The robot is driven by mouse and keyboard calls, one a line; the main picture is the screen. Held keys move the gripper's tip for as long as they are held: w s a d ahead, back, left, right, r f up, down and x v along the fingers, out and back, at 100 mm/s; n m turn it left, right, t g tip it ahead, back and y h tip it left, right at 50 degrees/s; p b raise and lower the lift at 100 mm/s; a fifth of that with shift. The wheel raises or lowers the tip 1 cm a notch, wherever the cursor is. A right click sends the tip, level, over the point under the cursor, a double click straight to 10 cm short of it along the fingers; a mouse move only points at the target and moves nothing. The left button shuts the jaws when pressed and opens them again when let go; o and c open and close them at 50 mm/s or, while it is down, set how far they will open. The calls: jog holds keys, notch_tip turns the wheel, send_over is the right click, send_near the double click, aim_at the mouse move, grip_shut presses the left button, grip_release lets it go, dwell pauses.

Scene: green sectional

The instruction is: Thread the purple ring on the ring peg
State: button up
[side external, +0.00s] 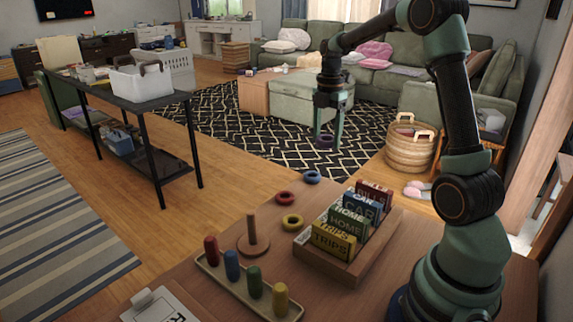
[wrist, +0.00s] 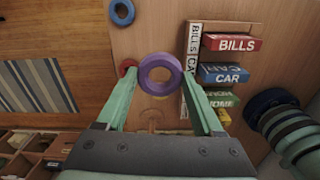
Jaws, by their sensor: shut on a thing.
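The purple ring (side external: 324,142) hangs between the fingertips of my gripper (side external: 327,136), high above the far side of the table in the side view. In the wrist view the purple ring (wrist: 142,76) sits between the two green fingers of my gripper (wrist: 160,80), its hole facing the camera. The fingers are shut on its outer sides. The ring peg (side external: 252,228) is a bare upright wooden post on a round base, on the table's left part. The ring is apart from it, farther back and to the right.
A red ring (side external: 284,198), a blue ring (side external: 312,177) and a yellow ring (side external: 292,221) lie on the table. A tray (side external: 215,279) with several coloured cylinders stands in front of the peg. A wooden holder (side external: 340,268) with upright labelled blocks stands right of it.

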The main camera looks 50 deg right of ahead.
jog(key=r, duration=0.1)
jog(key=n, duration=0.4)
send_over(253, 243)
jog(key=f, duration=0.3)
jog(key=shift+w+d+f, duration=0.35)
jog(key=shift+d+f, duration=0.05)
jog(key=shift+f, duration=6.9)
jog(key=shift+f, duration=0.1)
jog(key=o, duration=1.3)
